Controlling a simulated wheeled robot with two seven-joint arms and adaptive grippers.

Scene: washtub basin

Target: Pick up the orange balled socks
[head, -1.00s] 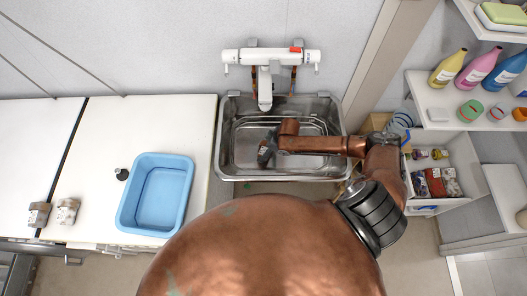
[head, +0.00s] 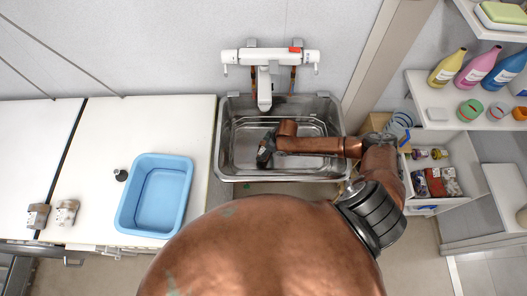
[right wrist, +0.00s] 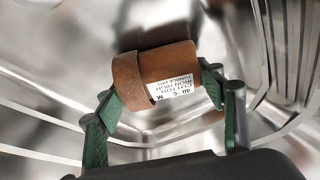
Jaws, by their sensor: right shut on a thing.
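The orange balled socks (right wrist: 138,82) show as a brown-orange roll with a white printed care label in the right wrist view. My right gripper (right wrist: 165,88) is shut on them, with a green-padded finger against each end of the roll. In the head view my right gripper (head: 265,152) is over the left-middle part of the metal washtub basin (head: 228,165), and the socks cannot be made out there. The wrist view shows blurred shiny basin metal behind the socks; whether they touch the basin I cannot tell. My left gripper is not in view.
A white wall faucet (head: 264,95) reaches over the back of the basin. Shelves with bottles (head: 478,70) stand at the right.

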